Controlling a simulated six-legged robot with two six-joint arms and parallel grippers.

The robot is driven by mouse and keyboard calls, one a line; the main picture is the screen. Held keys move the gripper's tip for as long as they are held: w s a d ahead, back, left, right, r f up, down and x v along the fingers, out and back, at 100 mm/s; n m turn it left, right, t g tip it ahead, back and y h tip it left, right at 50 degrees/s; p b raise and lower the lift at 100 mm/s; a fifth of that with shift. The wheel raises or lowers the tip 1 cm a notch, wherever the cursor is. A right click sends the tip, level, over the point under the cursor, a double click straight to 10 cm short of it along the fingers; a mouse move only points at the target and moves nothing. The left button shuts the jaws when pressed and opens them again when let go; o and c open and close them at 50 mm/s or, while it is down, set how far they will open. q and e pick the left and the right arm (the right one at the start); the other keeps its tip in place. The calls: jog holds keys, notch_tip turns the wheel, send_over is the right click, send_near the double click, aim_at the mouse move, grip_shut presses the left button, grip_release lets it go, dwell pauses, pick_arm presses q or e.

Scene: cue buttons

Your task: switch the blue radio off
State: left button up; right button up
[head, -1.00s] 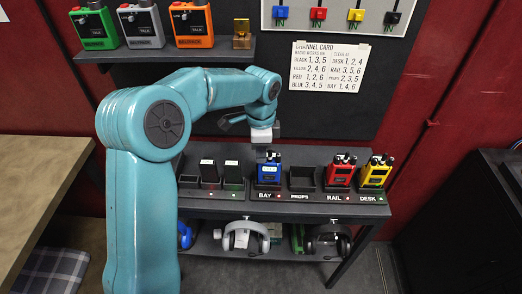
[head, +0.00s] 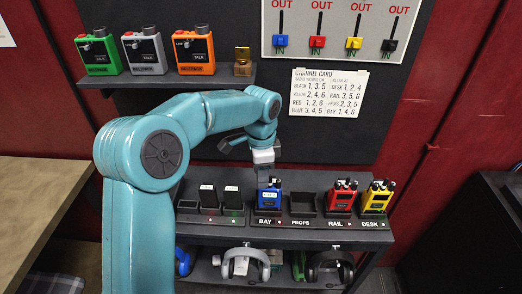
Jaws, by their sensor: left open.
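The blue radio (head: 269,199) stands upright in the slot labelled BAY on the charging shelf (head: 270,236). A small light beside the BAY label glows red. My left gripper (head: 263,176) is open and points down right above the top of the blue radio. Its fingers hide part of the radio's top and knobs. I cannot tell whether they touch it. My right gripper is not in view.
A red radio (head: 342,197) and a yellow radio (head: 377,197) stand to the right, past the empty PROPS slot (head: 303,206). Two dark units stand left. Headsets (head: 244,262) hang below. A channel card (head: 328,93) and sliders (head: 317,42) are on the wall behind.

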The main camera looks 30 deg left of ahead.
pick_arm(q)
notch_tip(320, 180, up, 15)
jog(key=p, duration=0.1)
jog(key=shift+a+f, duration=0.1)
